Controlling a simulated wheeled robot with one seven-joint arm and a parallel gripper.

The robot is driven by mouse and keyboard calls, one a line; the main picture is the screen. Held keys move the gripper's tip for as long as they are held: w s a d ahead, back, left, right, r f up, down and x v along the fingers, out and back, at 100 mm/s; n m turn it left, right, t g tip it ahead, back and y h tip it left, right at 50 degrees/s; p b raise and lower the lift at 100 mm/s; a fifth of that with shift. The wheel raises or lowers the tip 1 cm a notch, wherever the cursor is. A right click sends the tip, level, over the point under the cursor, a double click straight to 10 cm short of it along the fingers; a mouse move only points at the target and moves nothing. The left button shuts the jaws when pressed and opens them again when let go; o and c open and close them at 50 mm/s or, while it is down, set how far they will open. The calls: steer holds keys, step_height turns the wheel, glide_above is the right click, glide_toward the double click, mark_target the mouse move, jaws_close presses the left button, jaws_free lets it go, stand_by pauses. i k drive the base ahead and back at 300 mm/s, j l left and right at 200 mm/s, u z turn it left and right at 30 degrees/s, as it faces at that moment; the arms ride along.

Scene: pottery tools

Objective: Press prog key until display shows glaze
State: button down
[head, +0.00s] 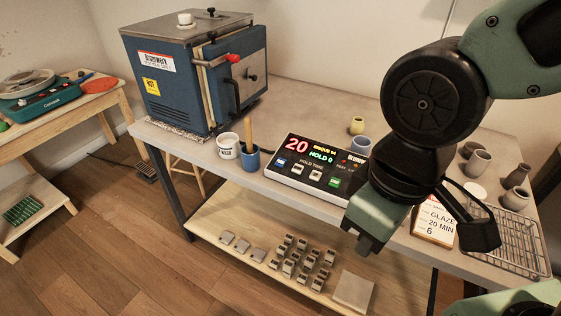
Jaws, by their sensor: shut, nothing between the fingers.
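My arm hides the controller's right edge. A card (433,222) to the right reads GLAZE, 20 MIN, 6.
The blue kiln (180,90) stands on the table's left part. A white cup (228,146) and a blue cup (250,160) with a wooden handle stand left of the controller. Small pots (480,162) and a wire rack (508,240) are at right.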

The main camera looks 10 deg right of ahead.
mark_target(280, 162)
steer(key=z, duration=0.25)
steer(key=j+z, duration=0.7)
steer(key=j, duration=0.2)
steer(key=k+j, duration=0.1)
steer(key=j, duration=0.4)
steer(key=j+z, duration=0.1)
steer(key=j, duration=0.4)
steer(key=k+j, duration=0.15)
steer(key=j, duration=0.35)
steer(key=k+j+z, duration=0.15)
steer(key=j, duration=0.35)
steer(key=i, duration=0.05)
